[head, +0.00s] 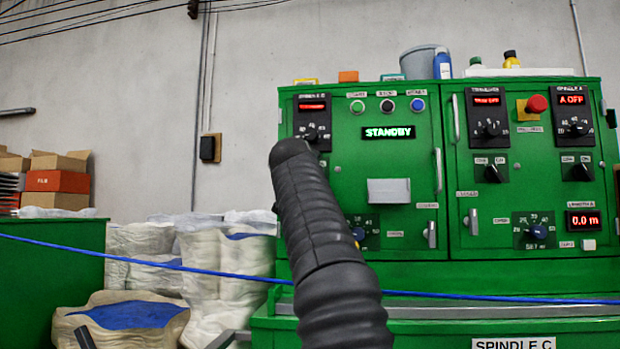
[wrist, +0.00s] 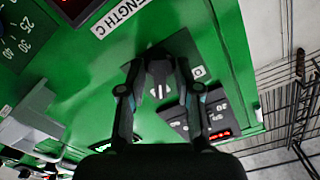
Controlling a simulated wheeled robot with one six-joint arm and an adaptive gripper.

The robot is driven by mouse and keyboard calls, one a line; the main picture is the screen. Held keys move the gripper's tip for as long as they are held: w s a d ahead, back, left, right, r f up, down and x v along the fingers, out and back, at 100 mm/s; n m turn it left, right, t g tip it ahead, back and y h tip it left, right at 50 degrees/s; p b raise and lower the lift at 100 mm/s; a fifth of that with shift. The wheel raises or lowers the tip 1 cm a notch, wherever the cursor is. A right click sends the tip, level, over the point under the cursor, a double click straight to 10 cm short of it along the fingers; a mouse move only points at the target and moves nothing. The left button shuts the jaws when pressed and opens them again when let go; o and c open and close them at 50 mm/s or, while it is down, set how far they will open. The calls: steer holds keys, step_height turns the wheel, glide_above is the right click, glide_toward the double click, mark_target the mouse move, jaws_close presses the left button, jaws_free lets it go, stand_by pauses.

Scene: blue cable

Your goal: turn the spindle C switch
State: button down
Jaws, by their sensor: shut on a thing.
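In the head view my dark ribbed arm rises in front of the left green cabinet and hides the switch and the gripper. The spindle C dial panel (head: 311,107), with a red display and a black knob, shows just above the arm's end.
A STANDBY display (head: 388,133) glows on the left cabinet. The right cabinet carries the spindle A panel (head: 572,115) and a red stop button (head: 536,103). A blue cable (head: 230,275) runs across the front. Wrapped white bundles (head: 210,255) stand at left.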

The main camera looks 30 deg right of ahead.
stand_by(0.3)
steer(key=c, duration=1.2)
jaws_free()
steer(key=shift+w+a, duration=0.1)
steer(key=v, duration=1.2)
steer(key=shift+f, duration=0.1)
